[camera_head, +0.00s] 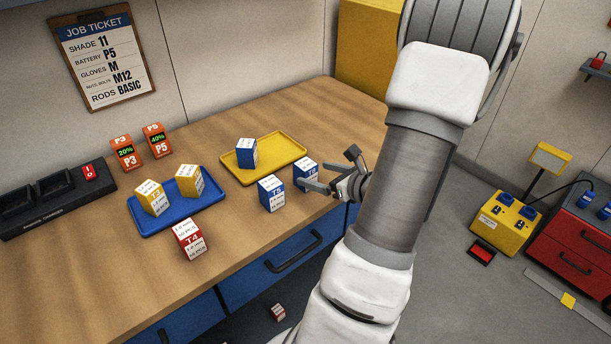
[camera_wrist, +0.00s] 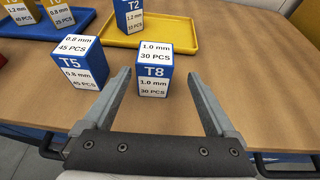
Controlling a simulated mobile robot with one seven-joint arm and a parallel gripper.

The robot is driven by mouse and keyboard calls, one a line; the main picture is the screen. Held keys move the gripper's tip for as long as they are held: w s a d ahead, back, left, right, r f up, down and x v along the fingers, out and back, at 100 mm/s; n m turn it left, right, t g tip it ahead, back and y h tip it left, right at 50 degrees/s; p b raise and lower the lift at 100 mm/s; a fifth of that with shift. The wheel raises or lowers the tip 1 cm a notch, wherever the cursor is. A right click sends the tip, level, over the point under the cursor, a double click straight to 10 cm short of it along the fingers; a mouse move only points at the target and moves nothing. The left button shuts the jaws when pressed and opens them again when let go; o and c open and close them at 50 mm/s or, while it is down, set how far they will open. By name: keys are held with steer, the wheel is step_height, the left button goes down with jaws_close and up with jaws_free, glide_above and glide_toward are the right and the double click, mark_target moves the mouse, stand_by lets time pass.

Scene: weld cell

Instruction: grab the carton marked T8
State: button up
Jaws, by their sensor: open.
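The T8 carton (camera_wrist: 155,72) is a blue and white box marked 1.0 mm, 30 PCS. It stands upright on the wooden bench, just beyond and between the open finger tips in the wrist view. In the head view the T8 carton (camera_head: 304,173) is partly covered by my gripper (camera_head: 316,187). My gripper (camera_wrist: 158,85) is open and empty, low over the bench near its front edge. The similar blue and white T5 carton (camera_wrist: 83,65) stands to the left of the left finger; it also shows in the head view (camera_head: 271,194).
A yellow tray (camera_head: 284,147) behind holds a blue T2 carton (camera_head: 247,153). A blue tray (camera_head: 209,192) holds two yellow cartons. A red T4 carton (camera_head: 189,238) stands in front of it. Bare bench lies right of T8 in the wrist view. A small carton (camera_head: 278,312) lies on the floor.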

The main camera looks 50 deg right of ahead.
mark_target(298, 170)
steer(key=shift+x, duration=1.25)
steer(key=x, duration=0.5)
steer(key=shift+w+a, duration=0.1)
steer(key=shift+a, duration=0.25)
steer(key=shift+r, duration=0.1)
jaws_close()
